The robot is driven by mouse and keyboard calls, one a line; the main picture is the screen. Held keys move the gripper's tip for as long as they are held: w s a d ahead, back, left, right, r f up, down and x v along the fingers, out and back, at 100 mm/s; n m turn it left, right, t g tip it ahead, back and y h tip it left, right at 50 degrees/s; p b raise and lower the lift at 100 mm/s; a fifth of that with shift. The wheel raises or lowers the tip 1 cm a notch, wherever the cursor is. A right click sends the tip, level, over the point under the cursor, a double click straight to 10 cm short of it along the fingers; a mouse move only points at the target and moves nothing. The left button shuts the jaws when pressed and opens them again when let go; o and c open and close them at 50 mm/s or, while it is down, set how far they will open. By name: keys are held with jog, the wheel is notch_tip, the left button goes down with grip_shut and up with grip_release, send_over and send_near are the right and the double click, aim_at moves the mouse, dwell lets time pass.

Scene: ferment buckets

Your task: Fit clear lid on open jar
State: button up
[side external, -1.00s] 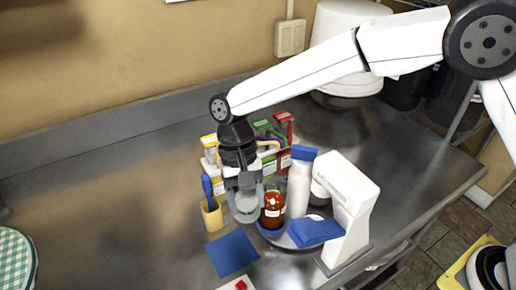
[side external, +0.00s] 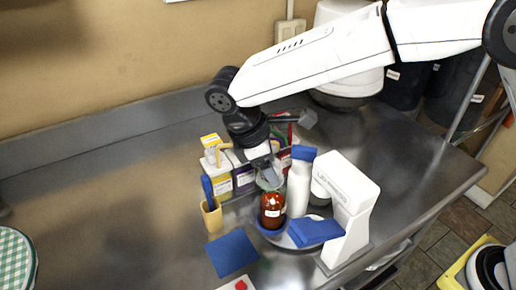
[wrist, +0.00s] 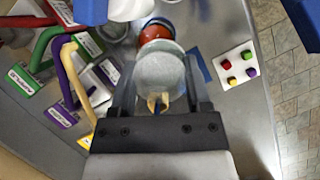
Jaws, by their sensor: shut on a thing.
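The open jar (side external: 272,210) is an amber-brown jar with a white label, standing upright at a blue round base (side external: 268,231). My gripper (side external: 262,166) is shut on the clear lid (side external: 270,181), a translucent pale disc, and holds it tilted just above the jar's mouth in the side view. In the wrist view the lid (wrist: 162,78) lies between the two fingers of my gripper (wrist: 160,66). The red-brown jar (wrist: 156,32) shows just past the lid's far edge, partly hidden. I cannot tell whether lid and jar touch.
A white bottle with a blue cap (side external: 298,185) stands close right of the jar, with a white press (side external: 348,200) beyond. Boxes with coloured handles (side external: 222,180) stand behind. A tan cup (side external: 212,218) is at left. A blue mat (side external: 232,252) lies in front.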

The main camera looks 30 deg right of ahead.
jog(key=shift+w+d+r+n+t, duration=0.15)
jog(key=shift+d+r+n+t, duration=0.2)
jog(key=shift+n, duration=0.45)
jog(key=shift+w+d+r+n+t, duration=0.15)
jog(key=shift+d+r+n+t, duration=0.2)
jog(key=shift+n, duration=0.45)
jog(key=shift+f, duration=0.2)
jog(key=shift+f, duration=2.4)
jog(key=shift+f, duration=0.8)
dwell(1.1)
jog(key=o, duration=1.3)
jog(key=shift+r, duration=0.15)
jog(key=shift+r, duration=3.85)
